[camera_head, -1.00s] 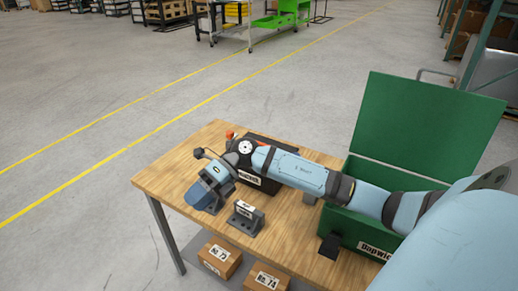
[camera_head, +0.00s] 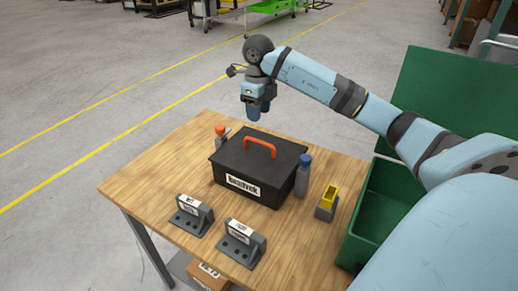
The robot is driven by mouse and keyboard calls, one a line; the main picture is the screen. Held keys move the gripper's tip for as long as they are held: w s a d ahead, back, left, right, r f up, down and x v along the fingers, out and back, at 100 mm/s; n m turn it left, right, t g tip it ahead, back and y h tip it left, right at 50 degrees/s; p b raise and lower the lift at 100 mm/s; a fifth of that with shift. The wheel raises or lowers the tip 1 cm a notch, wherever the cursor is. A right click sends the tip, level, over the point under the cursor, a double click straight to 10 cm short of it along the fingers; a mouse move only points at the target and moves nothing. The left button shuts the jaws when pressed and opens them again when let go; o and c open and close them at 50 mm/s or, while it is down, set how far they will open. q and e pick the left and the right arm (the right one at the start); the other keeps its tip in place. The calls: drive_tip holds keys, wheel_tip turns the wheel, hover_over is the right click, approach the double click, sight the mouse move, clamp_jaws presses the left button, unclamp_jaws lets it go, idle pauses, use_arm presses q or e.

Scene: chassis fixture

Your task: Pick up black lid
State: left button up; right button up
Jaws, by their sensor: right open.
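The black lid (camera_head: 283,159) with an orange handle (camera_head: 260,142) sits on a black box (camera_head: 262,191) with a white label, on the wooden table. My right gripper (camera_head: 258,112) hangs above and behind the lid, apart from the handle. Its fingers point down; it is open and nothing shows between them. My left gripper is out of view.
A blue-capped bottle (camera_head: 303,176) stands right of the box, an orange-capped one (camera_head: 221,134) at its back left. A grey holder with a yellow piece (camera_head: 328,199), two grey brackets (camera_head: 190,215) (camera_head: 240,244) and an open green crate (camera_head: 360,233) surround it.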

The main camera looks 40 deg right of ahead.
sight(259, 141)
wheel_tip(259, 141, down, 7)
drive_tip(key=shift+f, duration=0.1)
drive_tip(key=f, duration=0.3)
drive_tip(key=f+p, duration=0.1)
drive_tip(key=shift+d+f, duration=0.25)
drive_tip(key=shift+f, duration=0.15)
clamp_jaws()
